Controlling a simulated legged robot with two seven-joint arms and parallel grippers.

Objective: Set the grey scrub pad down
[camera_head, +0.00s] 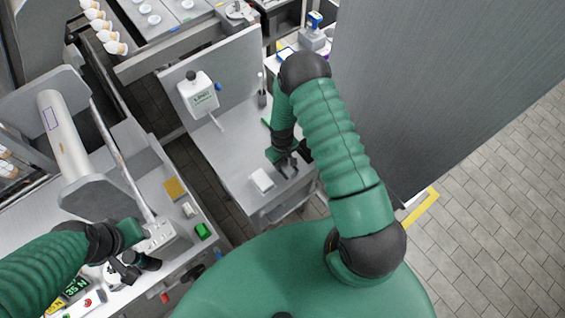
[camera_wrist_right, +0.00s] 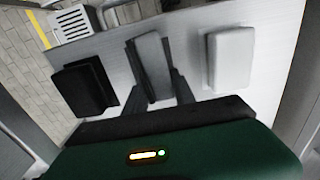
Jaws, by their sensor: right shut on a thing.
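The grey scrub pad (camera_wrist_right: 152,62) is a flat grey block between the fingers of my right gripper (camera_wrist_right: 158,78) in the right wrist view. The gripper is shut on it, over a pale metal counter (camera_wrist_right: 195,20). I cannot tell if the pad touches the counter. In the head view my right gripper (camera_head: 288,168) is low over the counter, and the pad is too small there to make out. My left gripper (camera_head: 124,272) is at the lower left over another bench; its fingers are too unclear to read.
A whitish block (camera_wrist_right: 229,60) lies right of the held pad and a black block (camera_wrist_right: 85,88) left of it. A white slotted item (camera_wrist_right: 73,25) is at the upper left. A tall grey panel (camera_head: 420,80) stands to the right.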

